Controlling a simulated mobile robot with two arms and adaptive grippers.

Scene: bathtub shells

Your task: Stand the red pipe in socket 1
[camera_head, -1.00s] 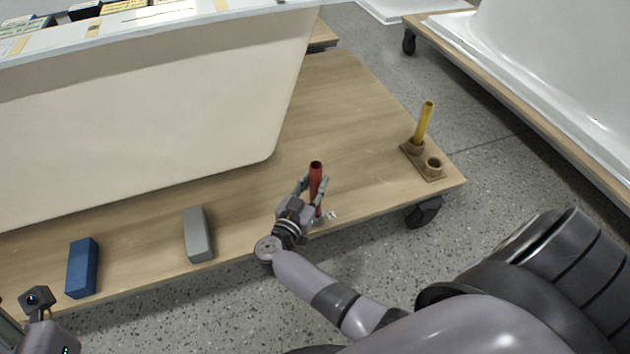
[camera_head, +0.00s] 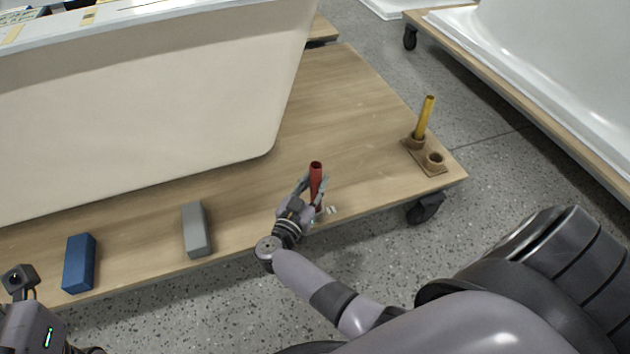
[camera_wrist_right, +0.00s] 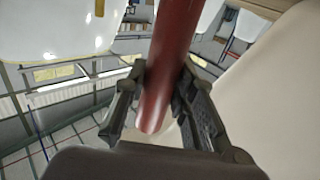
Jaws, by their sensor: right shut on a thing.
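The red pipe (camera_head: 316,168) stands nearly upright above the trolley's front edge, between the fingers of my right gripper (camera_head: 312,188). My right gripper is shut on it. In the wrist view the pipe (camera_wrist_right: 168,65) runs between both fingers. Whether its lower end touches the board is unclear. A brown socket block (camera_head: 427,162) sits at the trolley's right corner, right of my gripper. Its far socket (camera_head: 414,142) holds an upright yellow pipe (camera_head: 424,118). Its near socket (camera_head: 434,160) is empty. I see no readable socket numbers. Of my left arm, only part shows at the lower left.
A large pale tub shell (camera_head: 150,110) stands on the wooden trolley (camera_head: 345,120). A grey block (camera_head: 196,230) and a blue block (camera_head: 79,263) lie along its front edge. The board between the red pipe and the socket block is clear. Another trolley carries a white shell (camera_head: 560,70).

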